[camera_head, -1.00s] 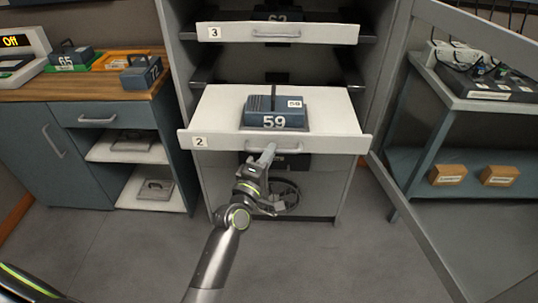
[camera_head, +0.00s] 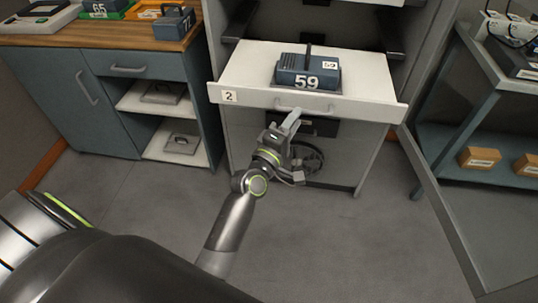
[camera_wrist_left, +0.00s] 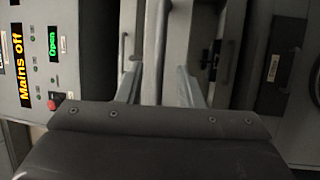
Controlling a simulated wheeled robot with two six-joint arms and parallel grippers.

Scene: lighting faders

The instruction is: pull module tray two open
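Module tray two (camera_head: 240,96) is a white tray with a label "2" on its front and stands drawn out of the grey cabinet. A blue module marked 59 (camera_head: 308,72) sits on it. Its bar handle (camera_head: 318,108) is at the middle of the tray front. My left gripper (camera_head: 294,116) is at the handle's left part, just in front of the tray. In the left wrist view its two fingers (camera_wrist_left: 158,88) stand apart. I cannot tell whether they touch the handle. My right gripper is not in view.
A wooden-topped blue bench (camera_head: 110,37) with modules stands at the left. An open cabinet door (camera_head: 440,190) and a shelf with small boxes (camera_head: 480,157) are at the right. In the left wrist view a panel reads "Mains off" (camera_wrist_left: 20,70). The floor before the cabinet is clear.

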